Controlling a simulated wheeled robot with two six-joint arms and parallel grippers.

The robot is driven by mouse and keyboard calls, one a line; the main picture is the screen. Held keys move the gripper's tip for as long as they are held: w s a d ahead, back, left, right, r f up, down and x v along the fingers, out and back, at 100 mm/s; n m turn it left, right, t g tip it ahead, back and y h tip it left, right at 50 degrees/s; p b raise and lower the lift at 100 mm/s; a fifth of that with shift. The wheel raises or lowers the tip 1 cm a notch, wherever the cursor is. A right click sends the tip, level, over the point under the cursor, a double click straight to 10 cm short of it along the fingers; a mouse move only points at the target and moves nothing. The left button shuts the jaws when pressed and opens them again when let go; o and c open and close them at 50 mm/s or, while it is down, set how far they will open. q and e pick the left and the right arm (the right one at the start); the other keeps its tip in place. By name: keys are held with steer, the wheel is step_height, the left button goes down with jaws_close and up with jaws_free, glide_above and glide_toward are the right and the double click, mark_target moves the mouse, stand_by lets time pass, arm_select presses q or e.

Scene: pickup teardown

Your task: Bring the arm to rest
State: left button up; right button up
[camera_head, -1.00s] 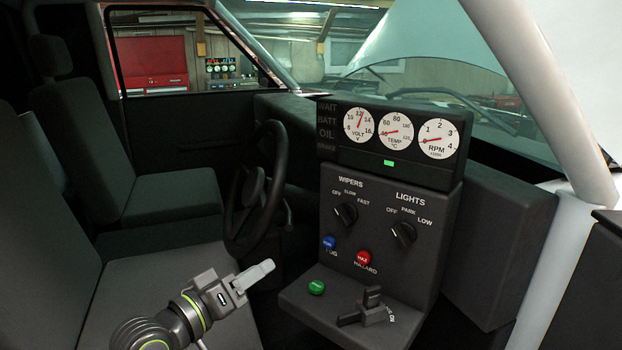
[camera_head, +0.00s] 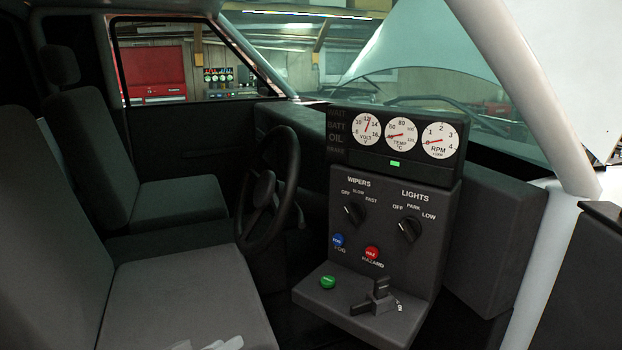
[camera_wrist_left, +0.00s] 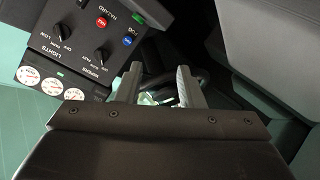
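My left gripper (camera_head: 207,344) barely shows at the bottom edge of the head view, in front of the grey seat (camera_head: 180,290); only its pale fingertips are in frame. In the left wrist view its two fingers (camera_wrist_left: 158,82) stand apart, with no held object visible between them. The rest of my left arm is out of the head view. The control panel (camera_head: 385,215) stands to the right, apart from the gripper. My right gripper is in neither current view.
The black steering wheel (camera_head: 268,190) is behind and left of the panel. The panel carries a green button (camera_head: 327,282), a lever (camera_head: 378,298), two knobs, and blue and red buttons. Three gauges (camera_head: 400,134) sit on top. The white door pillar (camera_head: 535,270) is at right.

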arm_select(q)
steer(key=s+a+f+g+y, duration=0.45)
steer(key=s+a+f, duration=0.35)
steer(key=s+f, duration=0.4)
steer(key=s+a+f+g+y, duration=0.2)
steer(key=s+a+f, duration=0.2)
steer(key=s, duration=0.4)
steer(key=s+a+f+g+y, duration=0.2)
steer(key=s+a+f+g, duration=0.15)
steer(key=s, duration=0.45)
steer(key=s+d+f+x, duration=0.1)
steer(key=s+x, duration=0.2)
steer(key=x, duration=0.9)
steer(key=s+d+f+x, duration=0.1)
steer(key=s+x, duration=0.1)
steer(key=x, duration=1)
steer(key=s+d+f+g, duration=0.1)
steer(key=s+f, duration=1.4)
steer(key=f, duration=0.1)
steer(key=shift+d+m, duration=0.25)
steer(key=shift+m, duration=0.05)
steer(key=shift+h, duration=0.25)
steer(key=shift+a+r, duration=0.1)
steer(key=shift+a, duration=0.05)
steer(key=shift+c, duration=0.2)
